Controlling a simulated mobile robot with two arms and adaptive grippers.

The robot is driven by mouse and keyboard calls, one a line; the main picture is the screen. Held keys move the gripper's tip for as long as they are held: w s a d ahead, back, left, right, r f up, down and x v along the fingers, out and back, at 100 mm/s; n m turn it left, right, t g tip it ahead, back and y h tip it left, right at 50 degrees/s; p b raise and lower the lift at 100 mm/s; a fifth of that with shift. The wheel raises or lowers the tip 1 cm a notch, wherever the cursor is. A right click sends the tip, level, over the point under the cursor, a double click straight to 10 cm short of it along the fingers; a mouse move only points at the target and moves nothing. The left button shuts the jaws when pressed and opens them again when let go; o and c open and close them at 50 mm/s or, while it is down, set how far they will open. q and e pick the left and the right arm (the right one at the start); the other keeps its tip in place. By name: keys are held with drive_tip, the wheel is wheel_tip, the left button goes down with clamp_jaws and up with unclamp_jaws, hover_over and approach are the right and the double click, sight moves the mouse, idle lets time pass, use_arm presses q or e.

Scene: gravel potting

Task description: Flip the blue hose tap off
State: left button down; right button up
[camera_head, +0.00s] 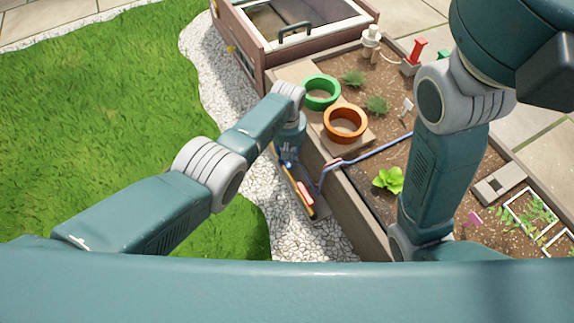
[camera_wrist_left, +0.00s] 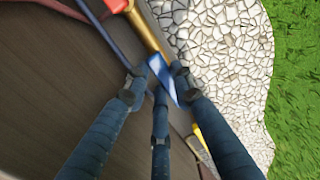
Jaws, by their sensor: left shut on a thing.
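The blue hose tap (camera_wrist_left: 162,76) shows in the left wrist view as a flat blue lever beside a brass pipe (camera_wrist_left: 148,35). My left gripper (camera_wrist_left: 155,82) has its dark fingers closed around the lever. In the head view my left gripper (camera_head: 287,160) points down by the outer side of the wooden planter, and its fingertips and the tap are mostly hidden. A red part (camera_head: 306,193) sits further along the pipe; it also shows in the left wrist view (camera_wrist_left: 116,5). My right arm crosses the right side of the head view, but its gripper is not seen.
A bluish hose (camera_head: 375,152) runs from the pipe area over the planter wall (camera_head: 350,205). Green (camera_head: 308,92) and orange (camera_head: 328,122) pots stand in the planter. White gravel (camera_head: 265,190) and open lawn (camera_head: 100,100) lie to the left.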

use_arm(q)
drive_tip(key=shift+w, duration=0.15)
drive_tip(key=c, duration=1.4)
unclamp_jaws()
drive_tip(key=shift+c, duration=0.2)
wheel_tip(320, 180, up, 12)
